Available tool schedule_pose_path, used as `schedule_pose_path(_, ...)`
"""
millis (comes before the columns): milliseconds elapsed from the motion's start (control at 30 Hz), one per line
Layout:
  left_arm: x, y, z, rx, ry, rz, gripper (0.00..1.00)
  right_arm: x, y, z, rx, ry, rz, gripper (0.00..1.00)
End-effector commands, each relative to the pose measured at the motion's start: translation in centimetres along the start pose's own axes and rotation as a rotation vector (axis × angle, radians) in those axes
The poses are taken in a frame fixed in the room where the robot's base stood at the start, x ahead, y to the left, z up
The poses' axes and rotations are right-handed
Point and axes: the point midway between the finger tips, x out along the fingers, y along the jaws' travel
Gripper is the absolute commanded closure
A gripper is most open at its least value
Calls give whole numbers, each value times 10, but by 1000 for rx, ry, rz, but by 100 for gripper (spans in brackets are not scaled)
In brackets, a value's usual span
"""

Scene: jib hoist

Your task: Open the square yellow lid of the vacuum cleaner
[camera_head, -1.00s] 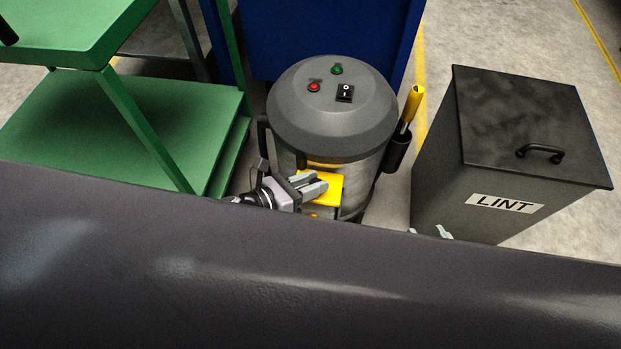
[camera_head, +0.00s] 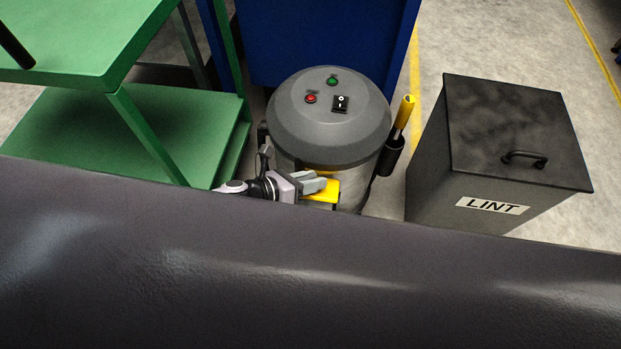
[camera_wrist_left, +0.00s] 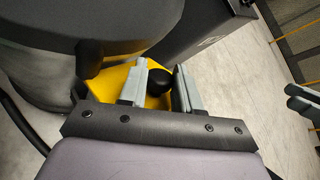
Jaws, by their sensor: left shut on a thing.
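The vacuum cleaner (camera_head: 328,118) stands upright in the middle of the head view, with a grey domed top. Its square yellow lid (camera_head: 327,193) shows at the front, just below the dome. The lid also shows in the left wrist view (camera_wrist_left: 112,82). My left gripper (camera_head: 318,185) is at the lid. In the left wrist view its fingers (camera_wrist_left: 160,88) stand on either side of a black knob (camera_wrist_left: 159,82) and are shut on it. What lies under the lid is hidden. Grey fingers, apparently of my right gripper (camera_wrist_left: 302,104), show at the wrist view's right edge; their opening is unclear.
A green two-level table (camera_head: 85,130) stands left of the vacuum and a blue cabinet (camera_head: 320,40) behind it. A dark LINT bin (camera_head: 500,170) stands to the right. A yellow-handled tool (camera_head: 404,112) sits in a holder on the vacuum's right side.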

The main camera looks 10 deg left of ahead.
Motion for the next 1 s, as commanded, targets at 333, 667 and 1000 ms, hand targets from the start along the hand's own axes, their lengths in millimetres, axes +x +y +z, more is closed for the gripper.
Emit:
schedule_pose_path(333,0,0,0,-1,0,1,42,0,0,0,0,0,-1,57)
schedule_pose_path(667,-32,0,0,-2,3,2,42,-7,-1,-10,0,0,0,57)
schedule_pose_path(1000,-70,1,0,-1,1,2,42,-12,-1,-16,0,0,0,57)
